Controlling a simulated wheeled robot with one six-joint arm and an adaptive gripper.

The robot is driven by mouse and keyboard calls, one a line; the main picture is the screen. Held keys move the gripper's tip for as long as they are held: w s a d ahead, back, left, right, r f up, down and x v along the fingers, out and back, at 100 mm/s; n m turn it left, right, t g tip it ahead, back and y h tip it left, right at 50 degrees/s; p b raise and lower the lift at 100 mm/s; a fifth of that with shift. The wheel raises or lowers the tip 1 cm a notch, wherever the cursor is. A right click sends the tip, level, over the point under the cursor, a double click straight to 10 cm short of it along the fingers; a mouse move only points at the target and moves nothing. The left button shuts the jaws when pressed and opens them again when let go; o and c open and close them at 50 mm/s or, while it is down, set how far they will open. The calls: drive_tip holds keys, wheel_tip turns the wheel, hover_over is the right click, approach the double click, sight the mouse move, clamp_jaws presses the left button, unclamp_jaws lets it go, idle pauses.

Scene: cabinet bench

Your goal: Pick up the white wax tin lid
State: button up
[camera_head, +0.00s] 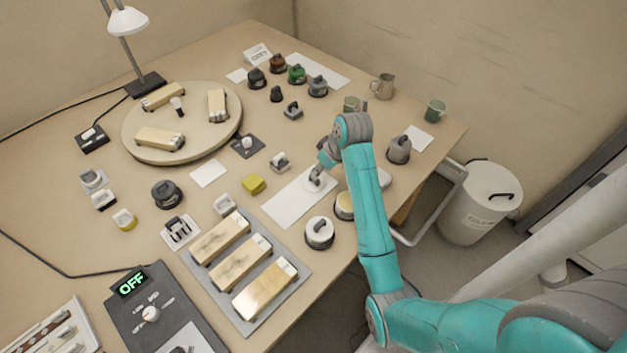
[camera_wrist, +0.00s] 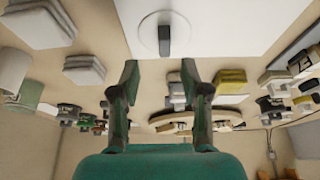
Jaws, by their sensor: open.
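The white wax tin lid (camera_head: 315,185) is a flat white disc with a grey upright handle, lying on a white sheet (camera_head: 286,206) near the bench's right side. In the wrist view, the lid (camera_wrist: 148,34) is at the top centre, its grey handle pointing toward me. My gripper (camera_head: 319,168) is right above the lid in the head view, partly hiding it. In the wrist view, my gripper (camera_wrist: 160,68) has its two fingers apart with nothing between them. The handle lines up sideways with the gap, just beyond the fingertips. I cannot tell the exact distance.
An open tin with cream content (camera_head: 345,205) stands close right of the sheet, partly behind my arm. A white-topped round tin (camera_head: 319,232) stands in front. A yellow block (camera_head: 253,184) lies to the left. A round turntable (camera_head: 181,120) holds wooden blocks at back left.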

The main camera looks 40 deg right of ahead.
drive_tip(key=shift+a+x, duration=0.15)
drive_tip(key=shift+x, duration=1.2)
drive_tip(key=shift+a+x, duration=0.15)
drive_tip(key=shift+x, duration=1.25)
clamp_jaws()
